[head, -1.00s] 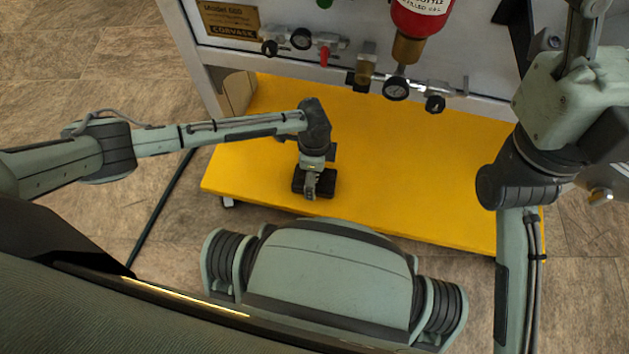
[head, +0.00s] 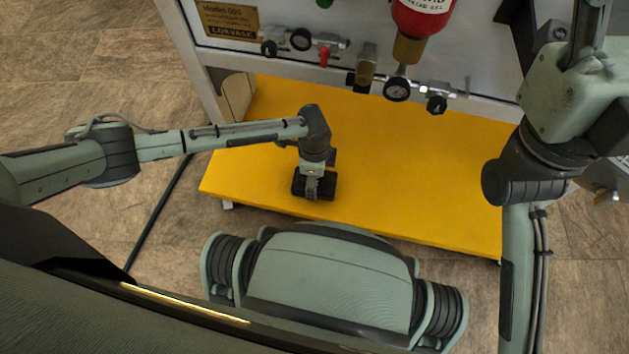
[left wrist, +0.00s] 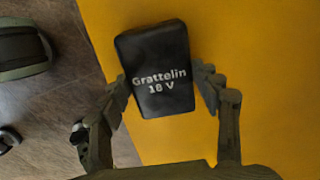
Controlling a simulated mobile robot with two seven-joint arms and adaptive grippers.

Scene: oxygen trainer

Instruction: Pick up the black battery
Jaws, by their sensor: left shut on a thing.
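The black battery (left wrist: 156,70), marked "Grattelin 18 V", is upright in the left wrist view, between the two fingers of my left gripper (left wrist: 165,90). The fingers touch its left and right sides and are shut on it. In the head view the battery (head: 300,184) shows as a dark block under the left gripper (head: 312,186), over the front part of the yellow platform (head: 420,170). The gripper hides part of it. I cannot tell whether it touches the platform. My right arm is at the right of the head view, and its fingertips are not clearly shown.
A grey panel (head: 275,75) with gauges, valves and a red bottle (head: 420,14) stands behind the platform. The yellow surface right of the left gripper is clear. Tiled floor (head: 90,235) lies in front and at the left.

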